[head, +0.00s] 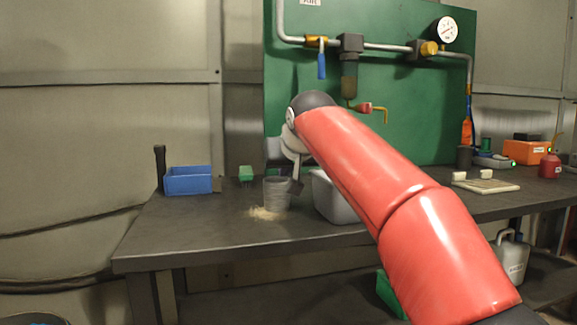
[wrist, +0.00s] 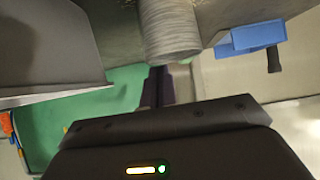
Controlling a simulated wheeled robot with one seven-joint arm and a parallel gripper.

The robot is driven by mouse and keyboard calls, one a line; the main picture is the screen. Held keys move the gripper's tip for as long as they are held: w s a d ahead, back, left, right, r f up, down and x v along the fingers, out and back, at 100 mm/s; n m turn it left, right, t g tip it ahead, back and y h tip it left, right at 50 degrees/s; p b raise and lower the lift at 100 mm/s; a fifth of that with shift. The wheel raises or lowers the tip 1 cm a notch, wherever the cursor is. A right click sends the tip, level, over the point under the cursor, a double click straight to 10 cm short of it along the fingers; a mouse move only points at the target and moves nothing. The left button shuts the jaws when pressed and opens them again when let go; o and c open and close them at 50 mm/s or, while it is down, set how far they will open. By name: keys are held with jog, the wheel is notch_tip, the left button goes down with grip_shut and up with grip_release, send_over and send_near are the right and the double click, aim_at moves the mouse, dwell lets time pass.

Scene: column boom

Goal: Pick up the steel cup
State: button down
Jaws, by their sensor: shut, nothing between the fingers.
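The steel cup (head: 276,194) is a grey, ribbed cylinder. It stands upright on the dark workbench (head: 190,232). My gripper (head: 296,186) is at the cup's upper right side in the head view, partly in front of it, and the cup's right edge is partly hidden. In the wrist view the scene appears upside down, and the ribbed cup (wrist: 169,28) shows at the top middle. My narrow dark fingers (wrist: 156,86) are together, with nothing between them, and lie just past the cup's rim in the picture. I cannot tell whether they touch the cup.
A grey bin (head: 332,200) stands close to the cup's right. A blue bin (head: 188,181) and a green block (head: 246,173) stand left and behind. Pale shavings (head: 262,213) lie at the cup's base. A green panel (head: 420,110) with pipes rises behind. The bench's front left is clear.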

jog(key=shift+s+f, duration=0.1)
jog(key=shift+f, duration=0.4)
jog(key=s+d+b, duration=0.1)
jog(key=s+b, duration=0.1)
jog(key=s, duration=0.2)
jog(key=s+d+b, duration=0.1)
jog(key=s, duration=0.3)
jog(key=s+d+b, duration=0.1)
jog(key=s+b, duration=0.1)
jog(key=s, duration=0.2)
jog(key=shift+s+d+b, duration=0.25)
jog(key=shift+b, duration=0.1)
jog(key=shift+s+d, duration=0.1)
jog(key=shift+s, duration=0.2)
jog(key=shift+r+p, duration=0.8)
jog(key=shift+p, duration=0.1)
jog(key=shift+w, duration=0.1)
